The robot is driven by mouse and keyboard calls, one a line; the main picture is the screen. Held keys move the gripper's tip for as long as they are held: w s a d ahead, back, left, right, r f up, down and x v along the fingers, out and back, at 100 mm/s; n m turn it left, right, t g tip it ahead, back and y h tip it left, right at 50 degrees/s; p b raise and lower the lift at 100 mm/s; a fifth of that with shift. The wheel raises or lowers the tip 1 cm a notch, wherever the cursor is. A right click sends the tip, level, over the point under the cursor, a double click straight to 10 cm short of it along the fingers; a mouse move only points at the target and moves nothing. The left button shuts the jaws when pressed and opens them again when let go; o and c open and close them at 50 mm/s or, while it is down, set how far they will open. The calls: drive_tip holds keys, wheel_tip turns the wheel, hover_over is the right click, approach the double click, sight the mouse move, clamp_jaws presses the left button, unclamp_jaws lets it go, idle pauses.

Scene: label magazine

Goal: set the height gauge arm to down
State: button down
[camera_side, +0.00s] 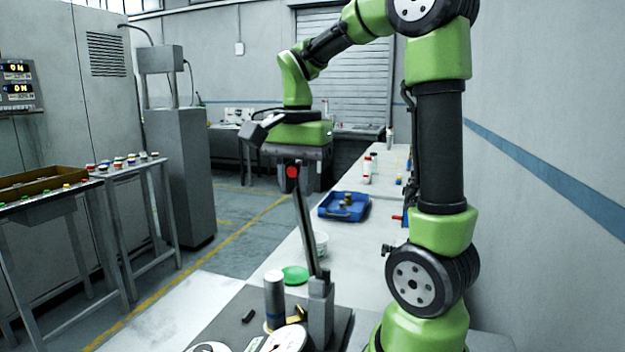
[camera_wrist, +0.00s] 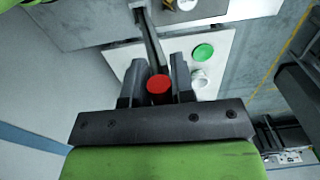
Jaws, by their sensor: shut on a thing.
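The height gauge arm (camera_side: 306,225) is a dark grey bar that rises steeply from a grey bracket (camera_side: 320,305) on a dark base plate. It leans a little to the left in the side view and has a red knob (camera_side: 292,171) at its upper end. My gripper (camera_side: 293,178) is at this upper end. In the wrist view, the red knob (camera_wrist: 159,84) sits between the two dark fingers of my gripper (camera_wrist: 157,85), and the bar (camera_wrist: 150,40) runs away from it towards the base. The gripper is shut on the arm's knob end.
A dark cylinder (camera_side: 275,298) and a white dial (camera_side: 285,340) stand beside the bracket. A green disc (camera_side: 295,274), a white cup (camera_side: 318,244) and a blue tray (camera_side: 343,207) lie further back on the bench. Open air lies left of the bar.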

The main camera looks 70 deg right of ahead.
drive_tip(key=w+f+g, duration=0.4)
drive_tip(key=w+g, duration=0.1)
drive_tip(key=w, duration=0.3)
drive_tip(key=shift+w+f+g, duration=0.35)
drive_tip(key=shift+w+g, duration=0.05)
drive_tip(key=c, duration=1.7)
unclamp_jaws()
drive_tip(key=w+f, duration=0.5)
drive_tip(key=f, duration=0.4)
drive_tip(key=shift+f, duration=0.4)
drive_tip(key=shift+o, duration=0.4)
drive_tip(key=shift+f, duration=1.1)
drive_tip(key=shift+d, duration=0.1)
drive_tip(key=o, duration=0.6)
drive_tip(key=shift+c, duration=0.2)
wheel_tip(320, 180, up, 10)
drive_tip(key=shift+w+r, duration=0.25)
drive_tip(key=shift+w, duration=0.05)
drive_tip(key=shift+c, duration=0.3)
